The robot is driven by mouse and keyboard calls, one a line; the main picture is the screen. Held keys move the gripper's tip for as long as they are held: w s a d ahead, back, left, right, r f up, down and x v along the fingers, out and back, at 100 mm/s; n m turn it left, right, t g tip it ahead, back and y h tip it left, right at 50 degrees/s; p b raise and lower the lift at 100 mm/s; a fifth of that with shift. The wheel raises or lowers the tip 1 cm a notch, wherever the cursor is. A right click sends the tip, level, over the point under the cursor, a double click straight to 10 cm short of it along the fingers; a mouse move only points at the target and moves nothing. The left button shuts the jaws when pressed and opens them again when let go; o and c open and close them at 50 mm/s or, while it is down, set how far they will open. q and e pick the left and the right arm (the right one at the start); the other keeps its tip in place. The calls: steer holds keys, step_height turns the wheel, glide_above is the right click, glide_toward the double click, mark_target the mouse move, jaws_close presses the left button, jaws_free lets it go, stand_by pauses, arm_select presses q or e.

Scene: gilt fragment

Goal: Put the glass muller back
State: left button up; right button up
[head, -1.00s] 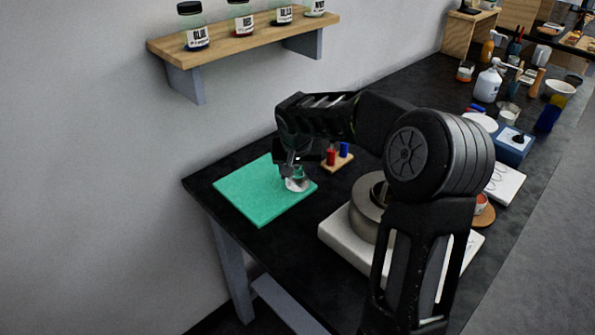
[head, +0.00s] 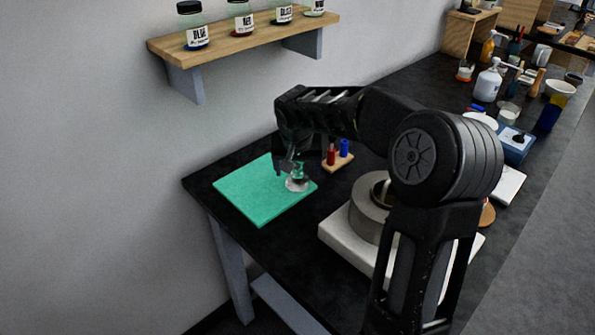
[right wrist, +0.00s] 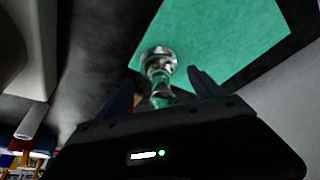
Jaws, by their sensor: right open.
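The glass muller (head: 297,184) is clear and stands on the green mat (head: 252,192), near the mat's right edge. In the right wrist view the muller (right wrist: 159,62) lies between and just beyond my open fingers, its wide end away from me. My right gripper (head: 291,166) is above and around the muller's upper part in the head view; its fingers (right wrist: 165,85) are apart, and I see no clear contact. The green mat (right wrist: 225,45) also fills much of the right wrist view. My left gripper is out of view.
A small wooden stand with a red and a blue piece (head: 338,160) is right of the mat. A round metal vessel on a white block (head: 345,243) stands nearer. A wall shelf (head: 245,38) holds several jars. Bottles and cups crowd the table's far right.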

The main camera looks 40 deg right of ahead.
steer(key=v, duration=1)
steer(key=shift+r, duration=0.15)
